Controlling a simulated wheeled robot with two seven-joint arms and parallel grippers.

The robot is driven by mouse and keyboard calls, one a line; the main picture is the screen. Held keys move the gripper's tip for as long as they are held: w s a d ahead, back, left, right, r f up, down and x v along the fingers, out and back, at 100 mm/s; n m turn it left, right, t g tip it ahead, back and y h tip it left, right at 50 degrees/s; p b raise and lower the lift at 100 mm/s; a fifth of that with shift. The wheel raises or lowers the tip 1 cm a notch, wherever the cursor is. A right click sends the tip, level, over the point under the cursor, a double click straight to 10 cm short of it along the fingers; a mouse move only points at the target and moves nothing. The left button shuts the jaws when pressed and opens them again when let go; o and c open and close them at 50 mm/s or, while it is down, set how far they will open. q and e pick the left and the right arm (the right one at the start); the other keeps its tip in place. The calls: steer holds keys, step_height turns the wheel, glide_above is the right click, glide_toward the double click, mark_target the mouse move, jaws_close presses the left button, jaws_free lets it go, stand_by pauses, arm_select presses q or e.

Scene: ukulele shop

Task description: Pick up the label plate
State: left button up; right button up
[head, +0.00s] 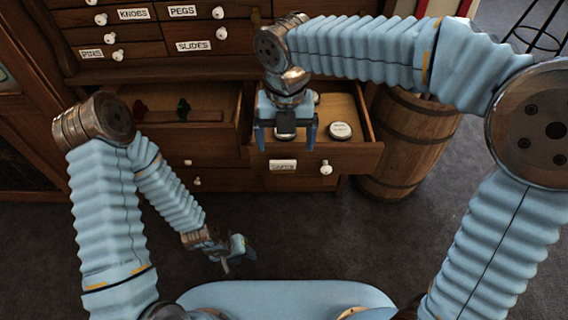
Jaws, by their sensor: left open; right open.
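A small white label plate (283,165) with unreadable dark lettering is on the front of the open lower right drawer (352,158), left of its white knob. My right gripper (285,142) points down at this drawer with its fingers apart. A small dark item with a pale edge (285,128) shows between the fingers; I cannot tell whether they touch it. The label plate is just below the gripper in the picture. My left gripper (234,262) is open and empty, low in front of the cabinet, well away from the drawer.
A round white-topped tin (340,131) lies in the open drawer. Closed labelled drawers (195,45) are above. A wooden barrel (408,140) stands close on the right. The dark floor (330,235) is clear.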

mark_target(283, 161)
steer(key=f, duration=0.5)
steer(key=shift+a+f+b, duration=0.3)
steer(key=shift+f+b, duration=0.05)
steer(key=shift+f, duration=0.05)
steer(key=c, duration=1.1)
